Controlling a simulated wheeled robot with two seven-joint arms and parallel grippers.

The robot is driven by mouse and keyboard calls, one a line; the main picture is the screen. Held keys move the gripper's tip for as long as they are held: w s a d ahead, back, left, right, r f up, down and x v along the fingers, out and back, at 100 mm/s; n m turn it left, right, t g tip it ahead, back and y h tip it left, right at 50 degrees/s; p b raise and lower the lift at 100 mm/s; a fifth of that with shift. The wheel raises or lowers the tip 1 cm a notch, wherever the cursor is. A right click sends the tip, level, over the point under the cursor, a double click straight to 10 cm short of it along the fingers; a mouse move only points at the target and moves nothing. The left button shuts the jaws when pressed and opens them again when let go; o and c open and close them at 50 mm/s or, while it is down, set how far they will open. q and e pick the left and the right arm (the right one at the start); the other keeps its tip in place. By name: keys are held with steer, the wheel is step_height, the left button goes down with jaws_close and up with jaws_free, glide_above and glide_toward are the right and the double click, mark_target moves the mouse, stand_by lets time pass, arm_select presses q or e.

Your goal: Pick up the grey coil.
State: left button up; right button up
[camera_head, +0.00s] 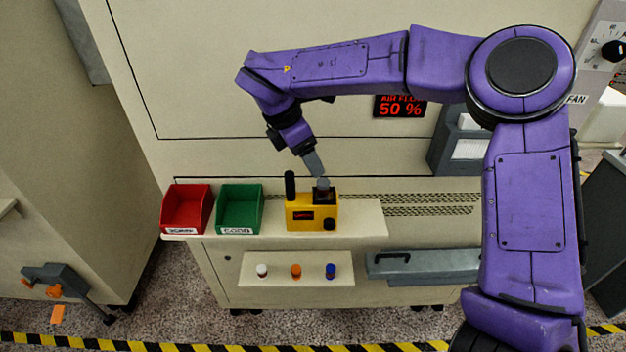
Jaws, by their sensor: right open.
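A small grey piece, seemingly the grey coil (322,184), sits upright in the black top of a yellow device (299,222) on the shelf. My right arm reaches over from the right, and its gripper (315,166) points down just above the grey piece. The gripper is open; its fingers overlap in this view, and I cannot tell whether they touch the grey piece. My left gripper is not in view.
A red bin (186,205) and a green bin (240,206) stand left of the yellow device. A lower shelf (277,276) holds a white, an orange and a blue knob-like piece. A grey drawer or tray (420,267) is at right. The shelf right of the device is clear.

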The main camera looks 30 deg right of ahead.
mark_target(321, 182)
steer(key=d+f, duration=0.1)
steer(key=s+f+p, duration=0.1)
steer(key=f, duration=0.1)
steer(key=shift+s+d, duration=0.15)
steer(key=shift+d, duration=0.2)
steer(key=f, duration=0.1)
steer(key=f+p, duration=0.1)
steer(key=f, duration=0.1)
steer(key=w+d+f+p, duration=0.1)
steer(key=shift+f, duration=0.2)
steer(key=shift+d+f, duration=0.3)
steer(key=shift+f, duration=0.15)
steer(key=shift+s, duration=0.1)
steer(key=shift+c, duration=1.2)
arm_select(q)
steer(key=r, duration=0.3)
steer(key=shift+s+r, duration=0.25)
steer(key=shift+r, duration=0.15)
arm_select(e)
jaws_close()
